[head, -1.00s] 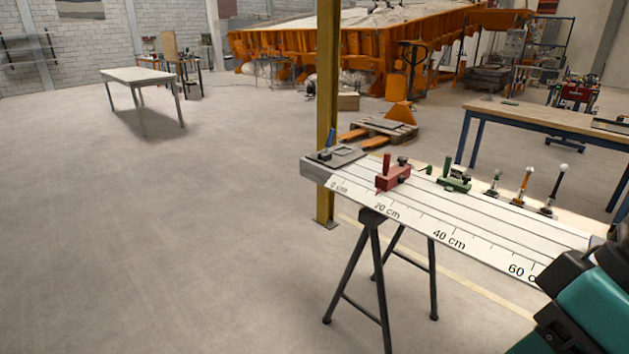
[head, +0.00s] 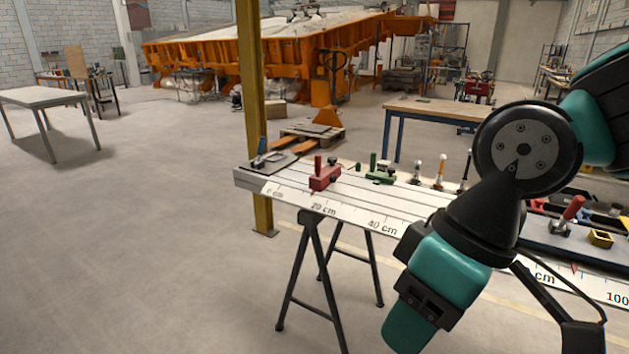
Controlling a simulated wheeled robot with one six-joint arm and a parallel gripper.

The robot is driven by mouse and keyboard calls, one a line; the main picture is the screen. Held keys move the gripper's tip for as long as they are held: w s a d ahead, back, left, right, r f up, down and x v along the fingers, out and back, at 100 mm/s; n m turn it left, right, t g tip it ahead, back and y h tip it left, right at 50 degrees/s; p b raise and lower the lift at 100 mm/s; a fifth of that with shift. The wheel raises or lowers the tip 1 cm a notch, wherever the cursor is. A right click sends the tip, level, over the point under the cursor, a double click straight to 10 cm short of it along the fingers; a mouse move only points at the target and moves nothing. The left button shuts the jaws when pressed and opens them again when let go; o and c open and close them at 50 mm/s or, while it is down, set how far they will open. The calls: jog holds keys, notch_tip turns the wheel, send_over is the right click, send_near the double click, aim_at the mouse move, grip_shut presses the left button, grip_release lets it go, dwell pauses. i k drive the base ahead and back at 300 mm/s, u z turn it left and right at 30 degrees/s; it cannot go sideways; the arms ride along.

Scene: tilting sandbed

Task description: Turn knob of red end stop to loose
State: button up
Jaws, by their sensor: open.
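The red end stop (head: 325,178) sits near the left end of the long white bench with a cm scale (head: 355,212), close to the 20 cm mark. A red upright post stands on it, and a small dark knob (head: 333,161) shows at its top right. The knob's setting is too small to read. My teal and black arm reaches in from the right, in front of the bench and apart from the red end stop. My gripper's fingers do not show.
A green block (head: 381,177) and several small upright handles stand right of the red end stop. A blue-handled clamp (head: 262,147) is at the bench's left end. A yellow post (head: 250,100) rises behind the bench. Open floor lies left.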

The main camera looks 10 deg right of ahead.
aim_at(332, 160)
jog(key=u, duration=0.05)
jog(key=i, duration=2.1)
jog(key=z, duration=0.35)
